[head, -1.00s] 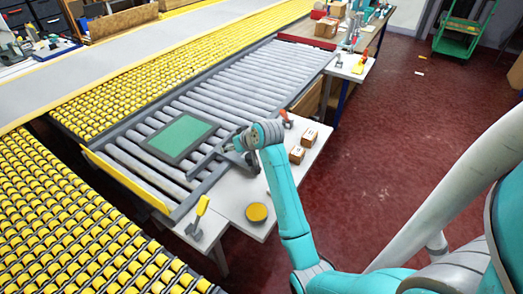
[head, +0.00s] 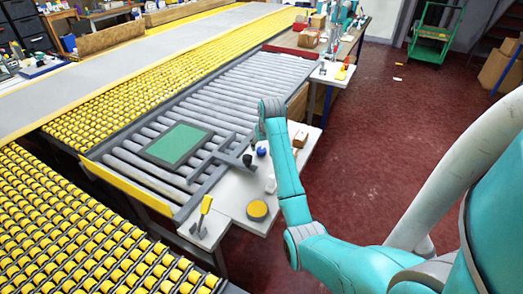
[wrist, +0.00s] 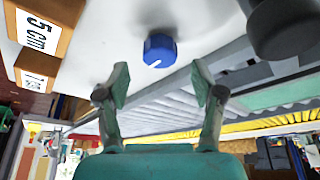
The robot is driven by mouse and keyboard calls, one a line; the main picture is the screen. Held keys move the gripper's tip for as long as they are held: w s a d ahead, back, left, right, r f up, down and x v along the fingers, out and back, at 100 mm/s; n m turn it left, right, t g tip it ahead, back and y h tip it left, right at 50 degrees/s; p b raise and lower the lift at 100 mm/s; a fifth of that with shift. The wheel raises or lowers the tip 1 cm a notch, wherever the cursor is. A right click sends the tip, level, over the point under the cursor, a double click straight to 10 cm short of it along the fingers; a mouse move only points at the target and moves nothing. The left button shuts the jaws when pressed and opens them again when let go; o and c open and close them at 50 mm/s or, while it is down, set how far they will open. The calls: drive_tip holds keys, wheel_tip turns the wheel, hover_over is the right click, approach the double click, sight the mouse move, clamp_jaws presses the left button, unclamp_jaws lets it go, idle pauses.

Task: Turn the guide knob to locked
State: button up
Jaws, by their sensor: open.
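A blue knob (head: 261,151) stands on the white side table, to the right of the grey guide bar (head: 207,186). In the wrist view the blue knob (wrist: 160,50) shows a white pointer line on its face, and no lock marking is readable. My gripper (wrist: 161,84) is open and empty. Its two fingers lie on either side of the knob in the picture, with the knob beyond the tips and apart from them. In the head view my gripper is hidden by my arm.
Dark round post (wrist: 285,25) stands close to the knob. Labelled blocks (wrist: 45,32) lie on its other side. A green panel (head: 178,145) lies on the rollers. A yellow disc (head: 257,210) and yellow-handled tool (head: 203,212) rest on the table's near part.

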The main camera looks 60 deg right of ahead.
sight(262, 150)
drive_tip(key=shift+x, duration=2.05)
drive_tip(key=c, duration=1.1)
